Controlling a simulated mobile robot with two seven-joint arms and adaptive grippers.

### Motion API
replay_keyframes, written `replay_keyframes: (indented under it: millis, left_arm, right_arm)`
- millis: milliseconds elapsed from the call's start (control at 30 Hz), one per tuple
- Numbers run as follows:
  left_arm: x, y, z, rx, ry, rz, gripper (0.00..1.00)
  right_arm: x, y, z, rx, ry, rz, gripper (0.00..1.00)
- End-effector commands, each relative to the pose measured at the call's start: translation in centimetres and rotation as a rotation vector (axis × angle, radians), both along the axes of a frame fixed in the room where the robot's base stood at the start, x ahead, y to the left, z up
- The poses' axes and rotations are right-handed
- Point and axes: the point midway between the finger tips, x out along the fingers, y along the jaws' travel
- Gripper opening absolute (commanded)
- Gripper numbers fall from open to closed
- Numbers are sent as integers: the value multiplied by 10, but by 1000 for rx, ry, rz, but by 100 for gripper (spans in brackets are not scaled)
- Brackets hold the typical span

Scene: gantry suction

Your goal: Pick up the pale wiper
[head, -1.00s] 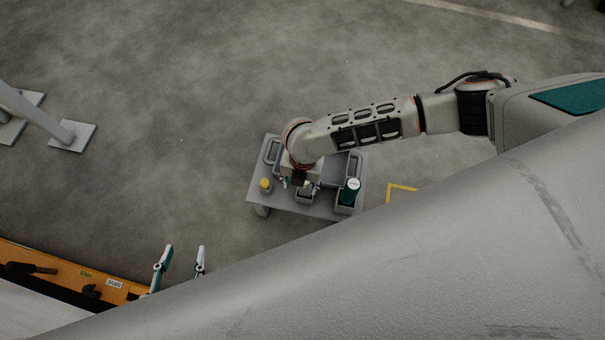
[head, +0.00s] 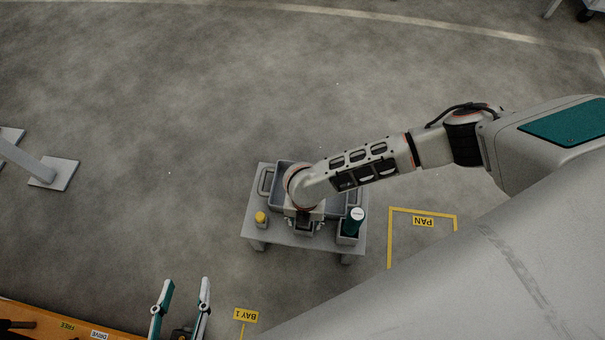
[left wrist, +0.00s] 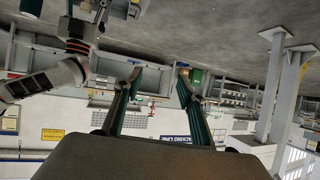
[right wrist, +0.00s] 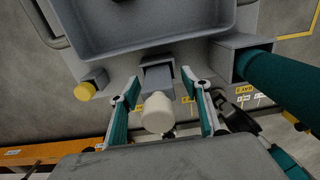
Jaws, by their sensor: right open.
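What looks like the pale wiper (right wrist: 157,113), a cream rounded piece, stands at a small grey holder (right wrist: 157,76) in the right wrist view. My right gripper (right wrist: 161,76) is open, with a teal finger on each side of it and gaps visible on both sides. In the head view my right gripper (head: 303,222) is over the front of the small grey cart (head: 262,233), and my wrist hides the wiper there. My left gripper (head: 186,286) is open and empty at the lower left, away from the cart; its fingers also show in the left wrist view (left wrist: 158,78).
A grey tray (right wrist: 150,40) lies behind the holder. A yellow-capped item (head: 261,217) stands at the cart's left. A dark green bottle (head: 354,222) stands in a grey bin at its right. An orange-topped bench (head: 60,327) is at lower left. Open floor surrounds the cart.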

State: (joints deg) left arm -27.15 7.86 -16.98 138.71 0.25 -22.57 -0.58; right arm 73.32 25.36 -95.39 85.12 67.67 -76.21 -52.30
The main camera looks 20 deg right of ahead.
Motion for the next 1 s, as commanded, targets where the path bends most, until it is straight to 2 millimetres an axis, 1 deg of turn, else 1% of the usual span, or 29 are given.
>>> replay_keyframes:
  millis: [67, 100, 167, 200, 267, 500, 567, 667, 767, 867, 933, 1000]
  left_arm:
    - [1, 0, 3, 0, -5, 0, 40]
    - [1, 0, 2, 1, -5, 0, 40]
    - [0, 0, 1, 3, -1, -1, 40]
    - [-1, 1, -1, 5, 1, -2, 40]
    - [-2, 1, -3, 9, 6, -3, 40]
    - [-6, 5, -8, 20, 18, -5, 40]
    - [-6, 5, -7, 21, 17, -6, 40]
    - [-3, 5, -3, 23, 8, -8, 40]
    - [1, 7, 3, 36, -4, -10, 40]
    - [3, 12, 6, 62, -9, -13, 40]
    - [-10, 26, -11, 109, 32, -18, 40]
    - [-14, 35, -16, 140, 47, -18, 40]
  right_arm:
    - [3, 0, 3, 1, -6, 0, 47]
    - [3, 0, 3, 1, -6, 0, 45]
    - [3, 1, 3, 1, -6, 0, 29]
    - [3, 1, 3, 1, -6, 0, 19]
    - [2, 1, 3, 1, -6, 0, 5]
    - [2, 1, 3, 1, -4, 0, 5]
    - [2, 1, 4, 1, -4, 0, 5]
    - [3, 1, 10, 2, -8, 0, 5]
    - [7, 1, 26, 2, -15, 0, 5]
    - [10, 1, 51, 2, -22, 0, 5]
    - [10, 1, 71, 2, -23, 1, 5]
    - [11, 1, 91, 2, -27, 0, 5]
